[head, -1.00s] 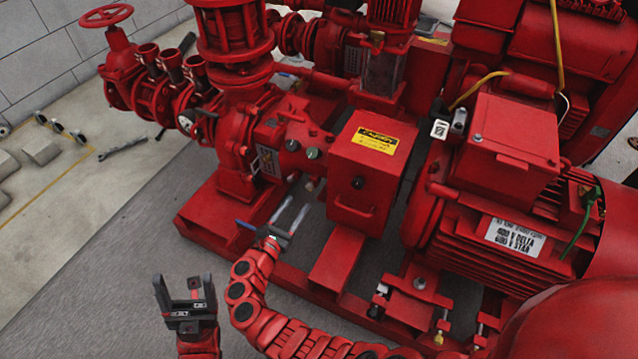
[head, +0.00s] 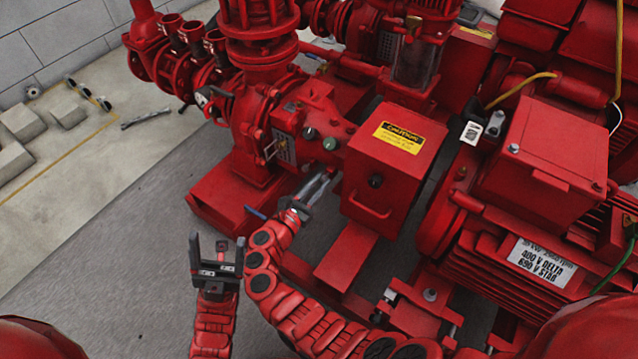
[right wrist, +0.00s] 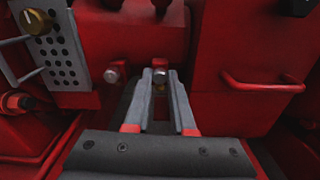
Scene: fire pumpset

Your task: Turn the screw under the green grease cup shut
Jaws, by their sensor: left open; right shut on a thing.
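Two small dull cups sit on the red bearing housing in the head view. The right one, a green grease cup (head: 330,144), is above the place my right gripper (head: 326,178) reaches. In the right wrist view a small metal screw (right wrist: 160,74) on the housing's lower side sits between the tips of my right gripper (right wrist: 160,82), which is shut on it. The screw's turn position cannot be told. My left gripper (head: 216,246) is open and empty, upright in front of the pumpset, away from the housing.
A second screw (right wrist: 111,75) is just left of the gripped one. A red box with a caution label (head: 398,138) and a handle (right wrist: 262,84) stands close on the right. A perforated plate (right wrist: 50,48) is on the left. Grey floor (head: 110,240) is clear at left.

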